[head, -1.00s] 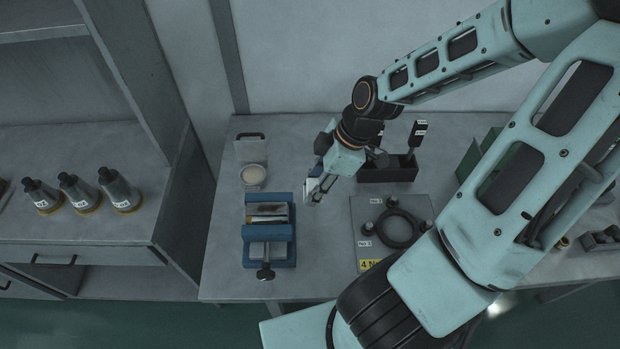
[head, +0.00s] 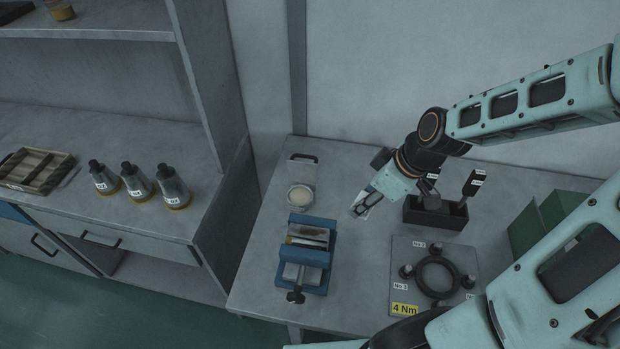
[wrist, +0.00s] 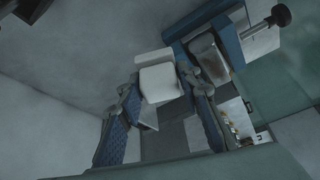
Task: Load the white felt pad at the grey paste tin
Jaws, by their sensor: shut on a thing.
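The grey paste tin (head: 300,197) is round and open, with pale paste in it, and stands on the bench behind the blue vise. My gripper (head: 361,207) is to the right of the tin, apart from it. In the wrist view my gripper (wrist: 158,108) is shut on the white felt pad (wrist: 160,84), a pale block between the two blue-lined fingers. The pad is small and partly hidden by the fingers in the head view. The tin cannot be made out in the wrist view.
A blue vise (head: 329,257) stands in front of the tin. A dark tool holder (head: 436,214) and a plate with a black ring (head: 399,260) are to the right of my gripper. Several labelled bottles (head: 137,180) stand on the left counter. Bare bench lies between tin and gripper.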

